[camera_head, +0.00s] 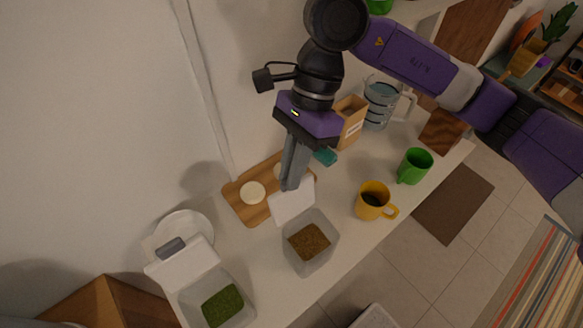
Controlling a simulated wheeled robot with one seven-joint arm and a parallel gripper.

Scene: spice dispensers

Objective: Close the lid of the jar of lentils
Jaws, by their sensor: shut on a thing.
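The jar of lentils (310,243) is a clear square container with brown grains inside, standing on the white counter. Its white lid (293,204) is open, raised at the jar's far side. My gripper (290,185) points down at the lid's upper edge with its fingers together, shut on the lid. The fingers hide part of that edge. A second container (220,300) with green contents stands at the lower left with its own lid (182,265) open.
A wooden board (240,205) with pale round pieces lies behind the jar. A yellow mug (373,201) and a green mug (414,166) stand to the right. A measuring jug (379,105) and a cardboard box (350,121) are farther back. The counter's front edge runs close by the jar.

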